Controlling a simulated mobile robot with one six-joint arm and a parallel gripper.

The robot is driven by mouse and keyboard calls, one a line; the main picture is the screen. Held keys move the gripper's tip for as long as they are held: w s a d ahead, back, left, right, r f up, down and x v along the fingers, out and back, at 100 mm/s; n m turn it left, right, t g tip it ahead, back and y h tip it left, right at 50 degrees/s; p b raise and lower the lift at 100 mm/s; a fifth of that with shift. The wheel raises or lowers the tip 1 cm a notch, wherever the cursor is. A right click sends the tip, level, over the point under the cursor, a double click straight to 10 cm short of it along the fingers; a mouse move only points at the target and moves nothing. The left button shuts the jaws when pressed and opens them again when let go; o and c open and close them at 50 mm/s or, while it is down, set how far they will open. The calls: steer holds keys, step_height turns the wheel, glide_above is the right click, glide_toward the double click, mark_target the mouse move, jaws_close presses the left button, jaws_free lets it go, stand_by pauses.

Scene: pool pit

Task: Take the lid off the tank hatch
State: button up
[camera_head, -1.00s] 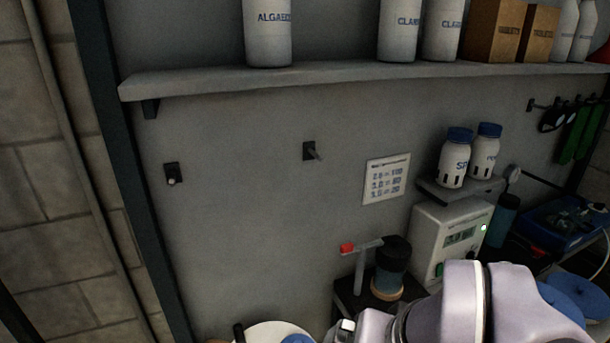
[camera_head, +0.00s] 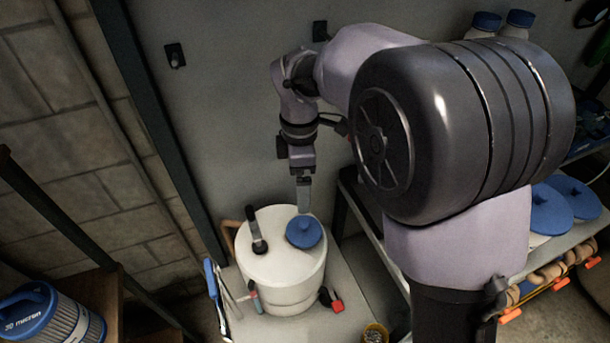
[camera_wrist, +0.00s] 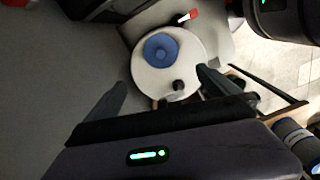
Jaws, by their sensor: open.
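The white round tank (camera_head: 283,287) stands upright on a pale shelf. Its round blue lid (camera_head: 305,232), with a raised knob, sits on the right part of the tank top. The lid also shows in the wrist view (camera_wrist: 160,50), with the white tank top (camera_wrist: 153,81) around it. My gripper (camera_head: 303,205) is just above and behind the lid in the head view and appears apart from it. In the wrist view my gripper (camera_wrist: 160,92) has its two fingers spread wide, with nothing between them. Whether the hatch beneath is open is hidden by the lid.
A dark upright handle (camera_head: 257,238) stands on the tank top, left of the lid. A red-ended fitting (camera_head: 334,304) is at the tank's lower right. A blue-topped filter cartridge (camera_head: 50,315) stands at lower left. Blue lids (camera_head: 552,208) lie on the right bench.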

mark_target(302, 224)
step_height(302, 224, down, 12)
steer(key=b, duration=0.5)
steer(key=shift+d, duration=0.1)
steer(key=f+b, duration=0.2)
steer(key=f, duration=0.1)
steer(key=f+b, duration=0.1)
steer(key=f, duration=0.1)
steer(key=shift+s+f, duration=0.15)
steer(key=shift+s, duration=0.1)
steer(key=c, duration=1.2)
